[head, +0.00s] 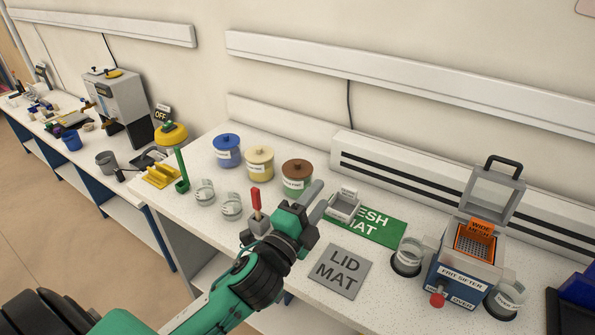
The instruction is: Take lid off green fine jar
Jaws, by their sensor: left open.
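A jar with a greenish body and a brown lid (297,167) stands on the bench, rightmost in a row of three; its label is too small to read surely. The lid sits on the jar. To its left are a jar with a cream-yellow lid (259,156) and one with a blue lid (227,142). My left gripper (318,199) is open and empty, in front of and to the right of the brown-lidded jar, apart from it. The grey lid mat (341,272) lies bare in front of the gripper. My right gripper is out of view.
A green mesh mat (383,228) bears a small grey-white tray (344,205). A frit sifter (466,262) stands at right, with glass cups (409,252) beside it. Glass cups (231,207) and a red-handled tool (256,201) stand left of my gripper.

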